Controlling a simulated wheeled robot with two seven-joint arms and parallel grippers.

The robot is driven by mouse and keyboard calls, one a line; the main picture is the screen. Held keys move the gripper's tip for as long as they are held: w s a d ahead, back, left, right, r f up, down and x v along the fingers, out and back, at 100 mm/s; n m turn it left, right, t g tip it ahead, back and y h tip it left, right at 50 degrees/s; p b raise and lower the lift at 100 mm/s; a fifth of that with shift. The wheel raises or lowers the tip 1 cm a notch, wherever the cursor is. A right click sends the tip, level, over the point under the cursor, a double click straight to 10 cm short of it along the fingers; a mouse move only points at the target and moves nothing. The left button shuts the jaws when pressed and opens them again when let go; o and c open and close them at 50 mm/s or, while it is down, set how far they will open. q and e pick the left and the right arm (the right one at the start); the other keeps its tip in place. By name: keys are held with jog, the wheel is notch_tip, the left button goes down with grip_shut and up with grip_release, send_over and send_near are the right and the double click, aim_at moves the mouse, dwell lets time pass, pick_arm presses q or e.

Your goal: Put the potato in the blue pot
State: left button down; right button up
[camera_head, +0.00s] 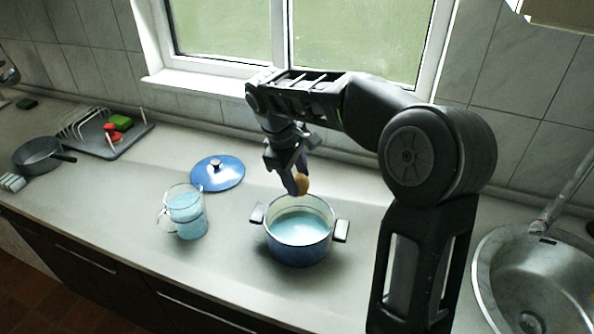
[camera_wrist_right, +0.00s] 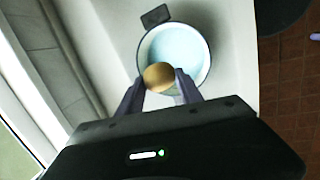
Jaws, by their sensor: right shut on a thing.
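The potato (camera_head: 302,184) is small, brown and rounded. My right gripper (camera_head: 293,184) is shut on it and holds it over the far rim of the blue pot (camera_head: 299,256). The pot stands on the counter with its lid off, two dark handles at its sides and pale blue liquid inside. In the right wrist view the potato (camera_wrist_right: 159,77) sits between the two fingertips of the gripper (camera_wrist_right: 157,83), overlapping the near edge of the pot (camera_wrist_right: 207,62). My left gripper is not in view.
A blue lid (camera_head: 226,176) lies behind a glass jug (camera_head: 188,214) of blue liquid, left of the pot. A dish rack (camera_head: 120,142) and a pan (camera_head: 36,154) stand far left. A sink (camera_head: 540,284) is at right. The counter in front of the pot is clear.

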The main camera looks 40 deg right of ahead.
jog(key=shift+w+f, duration=0.1)
jog(key=shift+f, duration=0.1)
jog(key=shift+f, duration=0.45)
jog(key=a+b+x, duration=0.2)
jog(key=b+x, duration=0.4)
jog(key=x, duration=0.3)
jog(key=shift+f+b, duration=0.3)
jog(key=shift+f, duration=0.3)
jog(key=o, duration=1.5)
jog(key=p+v, duration=0.2)
jog(key=d+p+v, duration=0.1)
jog(key=p+v, duration=0.2)
jog(key=v, duration=0.2)
jog(key=shift+d+r+p, duration=0.2)
jog(key=shift+d+p, duration=0.05)
jog(key=shift+p, duration=0.15)
